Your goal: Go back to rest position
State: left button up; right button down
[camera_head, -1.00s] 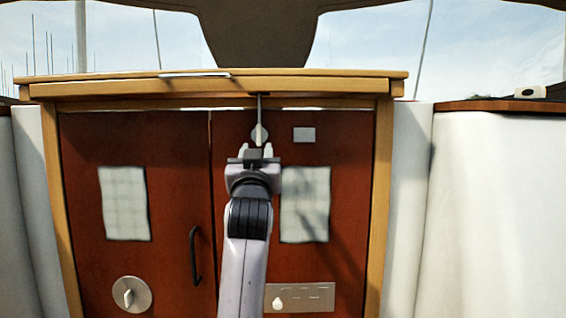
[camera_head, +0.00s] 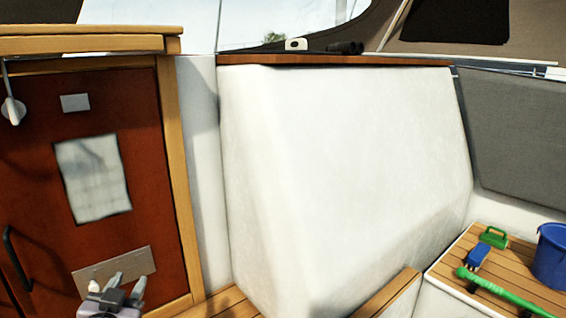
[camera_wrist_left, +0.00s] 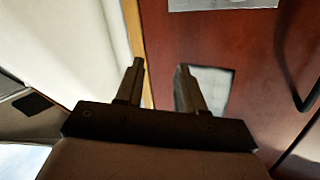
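My left gripper (camera_head: 124,286) shows at the bottom left of the head view, in front of the metal plate on the red-brown door. Its two fingers are spread apart with nothing between them. In the left wrist view its fingers (camera_wrist_left: 160,78) are also apart and empty, facing the red-brown door (camera_wrist_left: 240,50). My right gripper is in neither view.
The cabin door (camera_head: 130,210) with a black handle (camera_head: 17,258) stands at the left. A white cockpit wall (camera_head: 350,170) fills the middle.

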pick_arm(q)
jog(key=s+d+f+g+h+p, duration=0.1)
jog(key=s+d+f+g, duration=0.1)
jog(key=s+f, duration=0.4)
jog(key=s+d+f+g+h+p, duration=0.2)
jog(key=s+d+f, duration=0.3)
jog(key=s, duration=0.4)
jog(key=s+d+f+m+g+h+p, duration=0.1)
jog(key=s+d+f+h, duration=0.1)
jog(key=s+d+f, duration=0.2)
jog(key=s+f, duration=0.3)
jog(key=s, duration=0.1)
jog(key=shift+s+d+f+g, duration=0.15)
jog(key=shift+s+f+g, duration=0.1)
jog(key=shift+g, duration=0.15)
